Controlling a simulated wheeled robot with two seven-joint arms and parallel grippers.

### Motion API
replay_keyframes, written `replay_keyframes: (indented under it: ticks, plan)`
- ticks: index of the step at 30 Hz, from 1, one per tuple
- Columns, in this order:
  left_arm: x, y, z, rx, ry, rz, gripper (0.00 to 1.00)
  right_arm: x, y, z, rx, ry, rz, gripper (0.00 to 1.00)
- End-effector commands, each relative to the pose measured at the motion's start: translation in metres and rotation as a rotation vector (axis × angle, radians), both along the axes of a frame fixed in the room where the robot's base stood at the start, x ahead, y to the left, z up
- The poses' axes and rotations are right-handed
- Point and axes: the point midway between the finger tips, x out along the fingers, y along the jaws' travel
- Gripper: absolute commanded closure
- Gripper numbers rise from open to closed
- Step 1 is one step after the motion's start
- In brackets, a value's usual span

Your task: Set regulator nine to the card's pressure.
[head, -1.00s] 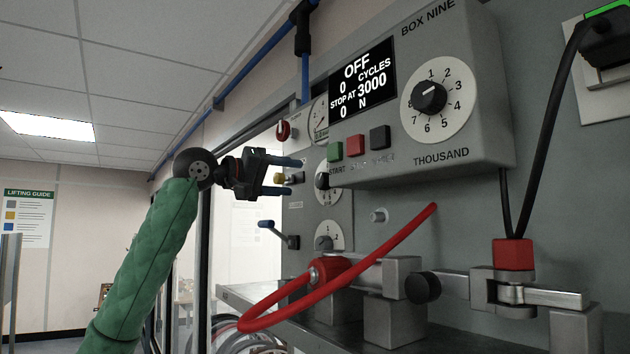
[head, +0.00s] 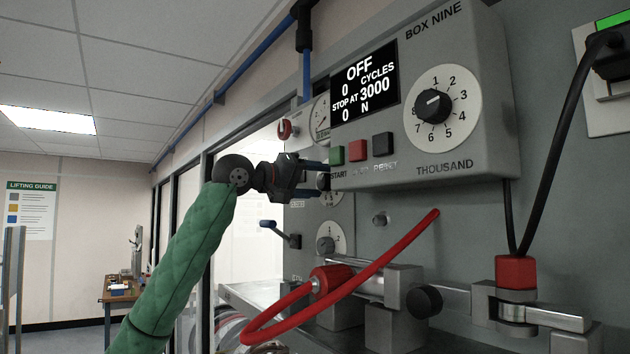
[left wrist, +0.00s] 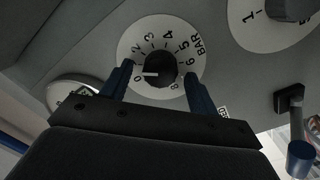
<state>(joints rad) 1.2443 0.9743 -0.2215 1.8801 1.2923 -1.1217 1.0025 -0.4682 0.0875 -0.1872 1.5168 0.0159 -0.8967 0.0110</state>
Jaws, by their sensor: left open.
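The pressure dial shows in the left wrist view: a black knob (left wrist: 163,68) on a white plate (left wrist: 130,55) marked in BAR. The knob's white pointer points left, close to the 0 mark. My left gripper (head: 320,180) is open at the grey panel beside the box, and its blue fingers partly cover this dial in the head view. In the left wrist view its fingers (left wrist: 158,76) lie on either side of the knob, apart from it; how deep they reach I cannot tell. A gauge (head: 321,118) is partly hidden behind the box. No pressure card is readable. My right gripper is not in view.
The BOX NINE unit (head: 497,120) juts out just right of my left gripper. A blue-handled lever (head: 268,225) and a second dial (head: 327,240) are below. A red hose (head: 385,262) loops in front of clamps.

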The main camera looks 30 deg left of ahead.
Motion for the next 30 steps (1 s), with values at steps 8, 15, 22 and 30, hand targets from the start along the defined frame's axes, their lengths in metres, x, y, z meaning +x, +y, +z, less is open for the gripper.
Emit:
replay_keyframes:
  ticks: [8, 15, 22, 30]
  plan:
    - [0.000, 0.000, 0.000, 0.000, 0.000, 0.000, 0.73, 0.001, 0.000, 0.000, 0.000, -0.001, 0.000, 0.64]
    - [0.000, 0.000, 0.000, 0.005, -0.001, 0.000, 0.84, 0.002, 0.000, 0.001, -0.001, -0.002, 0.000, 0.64]
    - [0.000, 0.000, 0.001, 0.062, -0.025, 0.000, 0.84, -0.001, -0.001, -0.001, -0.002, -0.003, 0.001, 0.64]
    - [0.000, 0.000, 0.003, 0.240, -0.099, 0.000, 0.84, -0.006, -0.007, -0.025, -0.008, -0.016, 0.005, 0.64]
